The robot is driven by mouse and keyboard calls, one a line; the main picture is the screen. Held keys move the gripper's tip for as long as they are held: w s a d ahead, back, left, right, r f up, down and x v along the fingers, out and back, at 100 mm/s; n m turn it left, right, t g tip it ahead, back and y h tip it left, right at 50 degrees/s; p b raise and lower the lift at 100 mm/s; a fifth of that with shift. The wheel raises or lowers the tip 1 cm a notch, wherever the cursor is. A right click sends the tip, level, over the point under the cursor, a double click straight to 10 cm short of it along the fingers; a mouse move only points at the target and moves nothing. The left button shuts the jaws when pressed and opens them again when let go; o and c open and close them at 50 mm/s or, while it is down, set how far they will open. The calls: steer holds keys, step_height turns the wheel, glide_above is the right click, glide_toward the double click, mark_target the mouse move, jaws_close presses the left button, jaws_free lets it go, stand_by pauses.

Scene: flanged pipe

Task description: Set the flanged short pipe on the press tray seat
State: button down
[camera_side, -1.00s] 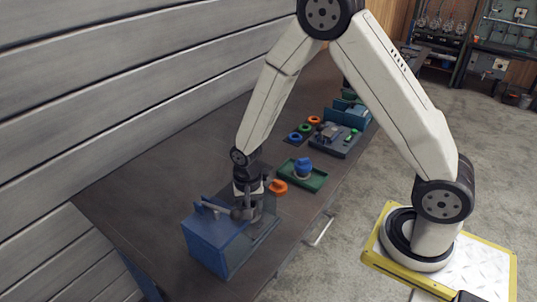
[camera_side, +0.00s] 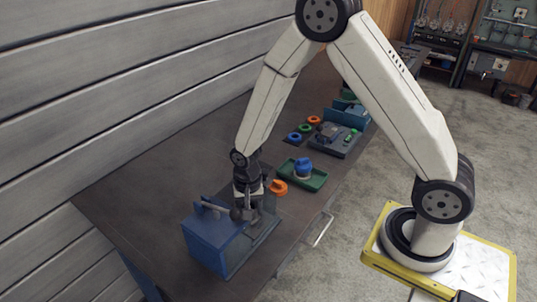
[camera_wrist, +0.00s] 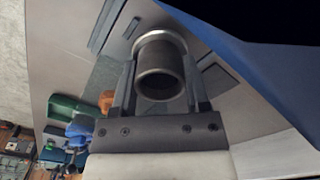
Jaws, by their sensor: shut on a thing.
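The flanged short pipe (camera_wrist: 160,78) is a grey metal tube with a wider, lighter rim at its far end. My gripper (camera_wrist: 160,88) is shut on it, one finger on each side, in the wrist view. In the side view my gripper (camera_side: 250,212) points down over the tray area beside the blue press (camera_side: 212,243). The pipe is hard to make out there, and the seat under it is hidden. I cannot tell whether the pipe touches the tray. The blue press body (camera_wrist: 270,75) also fills the upper right of the wrist view.
An orange part (camera_side: 278,187) lies close to my gripper. Behind it is a green tray (camera_side: 314,183) holding a blue part (camera_side: 303,166). Coloured rings (camera_side: 305,128) and a dark fixture (camera_side: 333,140) stand farther back. The bench left of the arm is clear.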

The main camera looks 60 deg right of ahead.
steer(key=shift+s+f, duration=0.15)
steer(key=shift+f, duration=0.35)
jaws_free()
stand_by(0.5)
steer(key=shift+r, duration=3.6)
steer(key=shift+r, duration=0.1)
